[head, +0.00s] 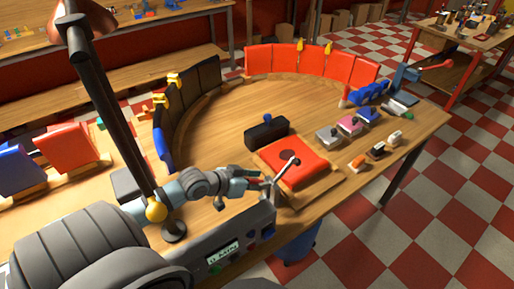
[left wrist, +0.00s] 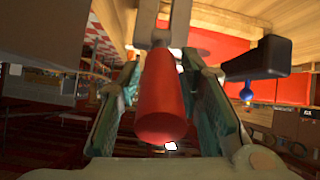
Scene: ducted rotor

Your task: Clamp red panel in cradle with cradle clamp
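The red panel (head: 305,164) lies flat in a wooden cradle (head: 322,191) near the table's front edge. The cradle clamp (head: 286,170) has a pale bar reaching over the panel, with a dark tip above its surface. My left gripper (head: 270,184) is at the clamp's near end. In the left wrist view, the clamp's red handle (left wrist: 162,100) lies between the two fingers of my left gripper (left wrist: 161,75). Narrow gaps show beside the handle, so the fingers look open around it. The panel also shows behind it (left wrist: 205,42). My right gripper is not in view.
A black block with a blue knob (head: 267,132) stands behind the cradle. Coloured small blocks (head: 350,125) sit to the right. Red panels (head: 318,62) and dark panels (head: 196,88) line the curved ring. A console with a display (head: 222,252) is in front.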

